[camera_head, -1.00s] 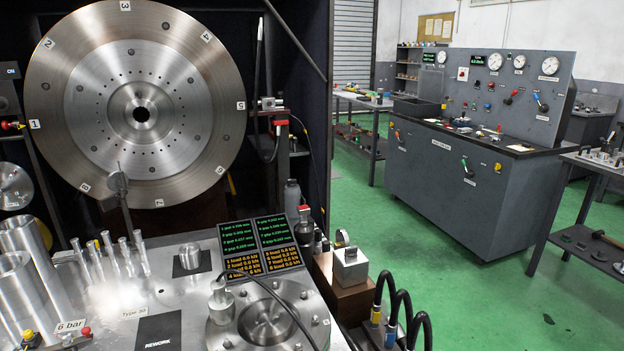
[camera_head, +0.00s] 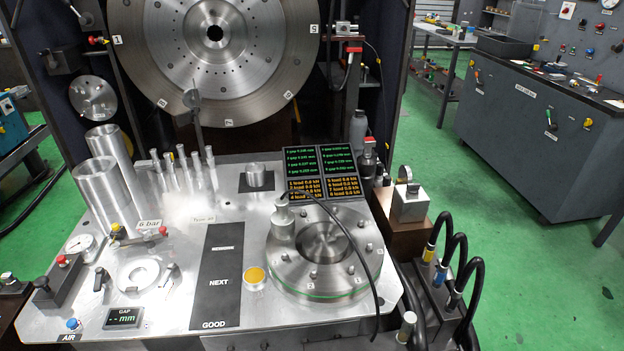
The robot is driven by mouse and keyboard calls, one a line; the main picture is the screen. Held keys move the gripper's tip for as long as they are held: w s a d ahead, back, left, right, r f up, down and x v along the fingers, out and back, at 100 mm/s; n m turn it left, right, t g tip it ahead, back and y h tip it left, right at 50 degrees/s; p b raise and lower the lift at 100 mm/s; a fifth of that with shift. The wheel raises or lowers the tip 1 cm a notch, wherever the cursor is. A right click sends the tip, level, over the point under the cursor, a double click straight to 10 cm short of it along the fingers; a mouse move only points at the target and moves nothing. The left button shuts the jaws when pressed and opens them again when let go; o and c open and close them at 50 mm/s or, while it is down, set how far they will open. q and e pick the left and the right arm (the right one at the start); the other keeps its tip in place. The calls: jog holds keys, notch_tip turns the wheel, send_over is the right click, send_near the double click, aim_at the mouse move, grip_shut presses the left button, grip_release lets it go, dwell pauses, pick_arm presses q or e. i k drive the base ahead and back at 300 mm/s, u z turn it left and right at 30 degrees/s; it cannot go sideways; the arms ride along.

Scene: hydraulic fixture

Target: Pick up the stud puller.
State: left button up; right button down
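No part is labelled as the stud puller, so I cannot tell for sure which it is. A small metal cylinder with a black hose (camera_head: 283,220) stands upright on the left side of a round steel flange (camera_head: 322,290) and may be it. The flange has several bolts and a wide central hole. Neither my left nor my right gripper is in view.
The steel bench plate (camera_head: 180,320) carries two tall cylinders (camera_head: 97,195), several thin upright rods (camera_head: 185,170), a black strip marked NEXT and GOOD (camera_head: 218,255) and dark readout screens (camera_head: 320,172). A large numbered disc (camera_head: 215,80) stands behind. Black hoses (camera_head: 455,260) arch at the right.

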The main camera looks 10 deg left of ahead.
aim_at(283, 225)
jog(key=k, duration=0.5)
jog(key=u, duration=1.6)
jog(key=k, duration=0.75)
jog(key=z, duration=1.45)
jog(key=i, duration=1)
jog(key=u, duration=0.05)
